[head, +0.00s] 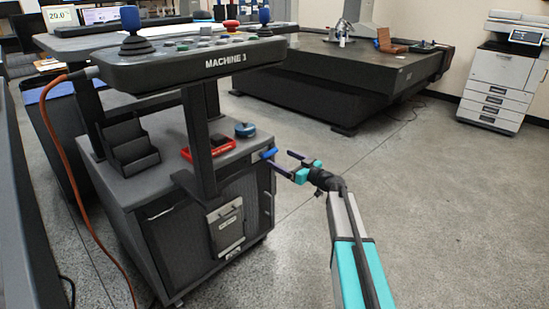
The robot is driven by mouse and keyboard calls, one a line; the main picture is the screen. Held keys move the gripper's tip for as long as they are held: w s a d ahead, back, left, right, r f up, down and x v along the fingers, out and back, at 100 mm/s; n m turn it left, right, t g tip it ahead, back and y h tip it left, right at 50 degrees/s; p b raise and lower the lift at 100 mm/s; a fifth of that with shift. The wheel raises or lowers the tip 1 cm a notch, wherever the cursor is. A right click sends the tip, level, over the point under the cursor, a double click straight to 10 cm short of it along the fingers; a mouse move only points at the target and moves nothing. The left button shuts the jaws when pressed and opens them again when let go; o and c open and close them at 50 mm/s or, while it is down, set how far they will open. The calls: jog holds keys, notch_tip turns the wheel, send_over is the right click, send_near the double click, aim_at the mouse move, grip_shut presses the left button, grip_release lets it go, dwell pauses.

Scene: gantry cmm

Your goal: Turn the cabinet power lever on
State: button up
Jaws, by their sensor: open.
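The grey cabinet (130,195) stands under the "MACHINE 3" console on the left. A small blue handle (268,154), which looks like the power lever, sticks out at the upper right side of the cabinet; its exact angle and any on/off marking are too small to read. My gripper (278,159), with teal and dark fingers, is open and empty just right of the blue handle. Its fingertips point left toward the handle and the cabinet edge. I cannot tell whether a finger touches the handle.
The "MACHINE 3" console (190,62) with joysticks and a red button overhangs the cabinet. A red tray (209,147) and a blue round object (245,130) lie on the cabinet top. A dark granite table (345,80) stands behind. Floor (430,210) on the right is clear.

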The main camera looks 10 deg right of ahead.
aim_at(272, 154)
jog(key=shift+b+x, duration=0.35)
jog(key=shift+x, duration=2.2)
jog(key=shift+c, duration=0.2)
jog(key=c, duration=1.4)
